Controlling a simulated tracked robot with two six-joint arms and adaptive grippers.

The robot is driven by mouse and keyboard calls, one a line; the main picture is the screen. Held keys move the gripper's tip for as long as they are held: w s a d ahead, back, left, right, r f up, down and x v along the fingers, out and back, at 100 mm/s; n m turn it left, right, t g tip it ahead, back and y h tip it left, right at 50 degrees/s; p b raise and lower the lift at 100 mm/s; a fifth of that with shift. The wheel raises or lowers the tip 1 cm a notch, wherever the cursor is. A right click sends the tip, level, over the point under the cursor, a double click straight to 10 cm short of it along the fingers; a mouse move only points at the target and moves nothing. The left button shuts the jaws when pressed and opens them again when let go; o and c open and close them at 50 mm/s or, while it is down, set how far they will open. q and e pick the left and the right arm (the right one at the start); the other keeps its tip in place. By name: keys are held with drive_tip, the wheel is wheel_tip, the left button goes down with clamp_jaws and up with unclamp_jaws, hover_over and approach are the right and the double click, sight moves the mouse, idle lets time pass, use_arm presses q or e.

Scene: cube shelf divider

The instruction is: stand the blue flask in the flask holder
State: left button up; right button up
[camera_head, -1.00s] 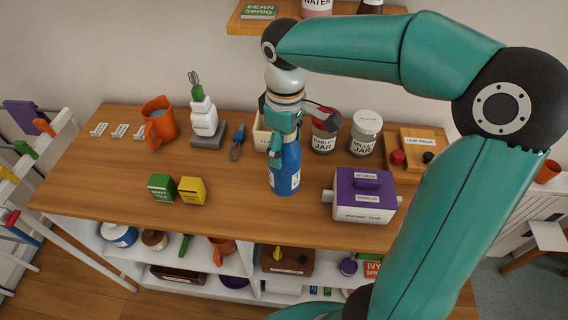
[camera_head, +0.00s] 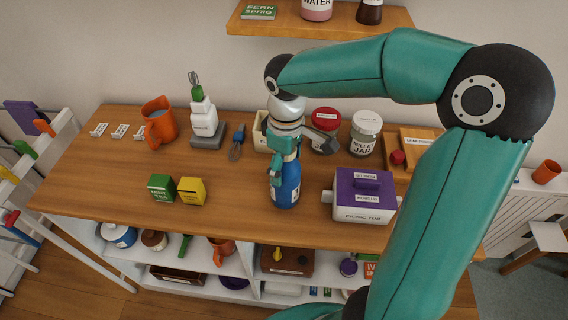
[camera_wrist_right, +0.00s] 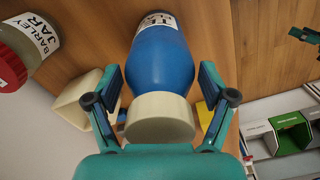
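The blue flask (camera_head: 288,192) with a white label is upright over the front middle of the table, just left of the purple-lidded box. In the right wrist view the flask (camera_wrist_right: 162,62) has its pale cap toward my palm. I cannot tell whether the flask's base touches the table. A cream open box (camera_head: 260,137), partly hidden behind my gripper, may be the flask holder. My left gripper is not in view.
The purple-lidded box (camera_head: 362,208) stands right of the flask. Green (camera_head: 160,187) and yellow (camera_head: 192,191) boxes stand left.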

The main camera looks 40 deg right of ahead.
drive_tip(key=shift+o, duration=0.7)
wheel_tip(320, 180, up, 12)
drive_tip(key=shift+r+p, duration=0.1)
drive_tip(key=shift+p, duration=0.2)
idle(0.4)
